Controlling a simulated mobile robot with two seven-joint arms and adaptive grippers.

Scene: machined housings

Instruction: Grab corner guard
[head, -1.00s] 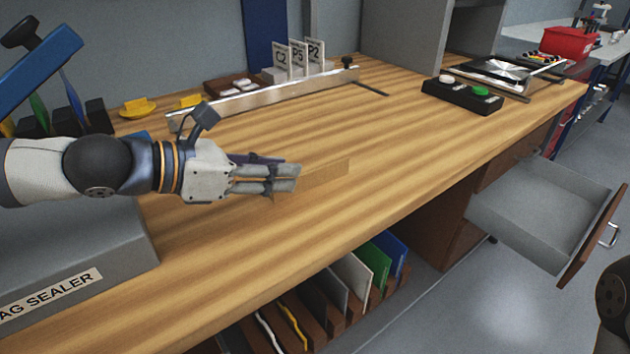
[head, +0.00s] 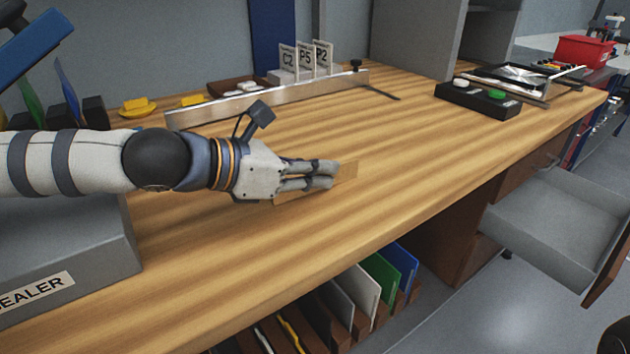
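The corner guard (head: 348,173) looks like a thin, flat tan strip lying on the wooden workbench. My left gripper (head: 335,175) is over it, and the fingers cover the strip's middle. The strip's right end shows beyond the fingertips, and a bit of its left end shows below the fingers. The two fingers look slightly apart, with a narrow gap between them. I cannot tell whether they touch the strip. My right gripper is not in view; only a dark part of my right arm shows at the bottom right corner.
The workbench (head: 400,150) is clear around the strip. A metal rail (head: 270,98) runs behind it. The grey bag sealer (head: 80,240) stands at the left under my arm. A button box (head: 478,100) sits at the right, and an open drawer (head: 550,225) juts out below.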

